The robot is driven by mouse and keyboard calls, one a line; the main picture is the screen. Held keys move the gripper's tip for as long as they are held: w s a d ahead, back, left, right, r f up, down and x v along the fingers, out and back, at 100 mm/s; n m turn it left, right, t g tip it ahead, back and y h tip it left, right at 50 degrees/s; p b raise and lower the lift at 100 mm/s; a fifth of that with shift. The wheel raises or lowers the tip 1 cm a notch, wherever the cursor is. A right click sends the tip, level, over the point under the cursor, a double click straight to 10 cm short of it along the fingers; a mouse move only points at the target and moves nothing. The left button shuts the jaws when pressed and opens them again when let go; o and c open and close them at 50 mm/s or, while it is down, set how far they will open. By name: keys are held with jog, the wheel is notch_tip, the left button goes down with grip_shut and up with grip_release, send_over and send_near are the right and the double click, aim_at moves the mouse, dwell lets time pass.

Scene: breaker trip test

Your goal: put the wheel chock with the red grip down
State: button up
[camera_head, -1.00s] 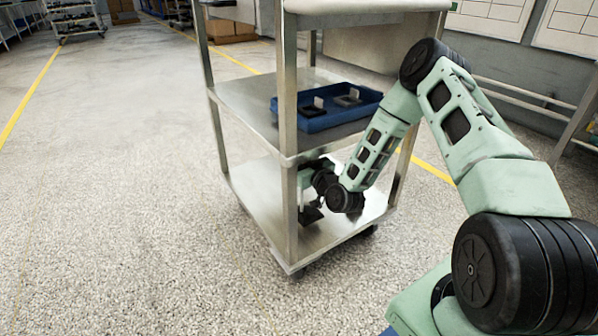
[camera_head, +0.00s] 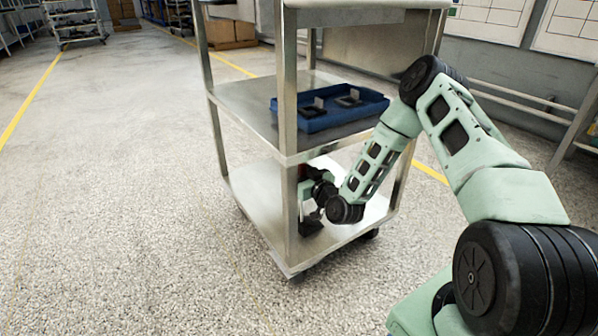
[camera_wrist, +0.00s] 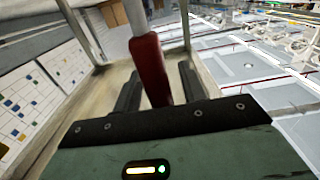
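My gripper (camera_wrist: 160,80) is inside the steel cart, just above its lowest shelf (camera_head: 258,190). In the wrist view its two black fingers stand apart, with the red grip (camera_wrist: 151,68) between them. A gap shows between the grip and the right finger; contact on the left side is unclear. A plain metal rod (camera_wrist: 134,15) continues from the grip. In the head view the chock's black foot (camera_head: 310,227) appears to rest on the lowest shelf, near the front post. A bit of red shows above it. The cart post and my arm hide much of the chock and the fingers.
The cart's front post (camera_head: 288,130) stands close beside my gripper. A blue tray (camera_head: 335,118) with small dark parts sits on the middle shelf above. The lowest shelf is bare to the left. Open floor (camera_head: 120,200) lies left of the cart.

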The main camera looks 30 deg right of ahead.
jog(key=shift+r, duration=0.1)
jog(key=shift+s+r, duration=0.1)
jog(key=shift+s, duration=0.05)
jog(key=s+p, duration=0.3)
jog(key=s, duration=0.8)
jog(key=shift+s+d, duration=0.2)
jog(key=shift+s, duration=0.15)
jog(key=shift+s, duration=0.1)
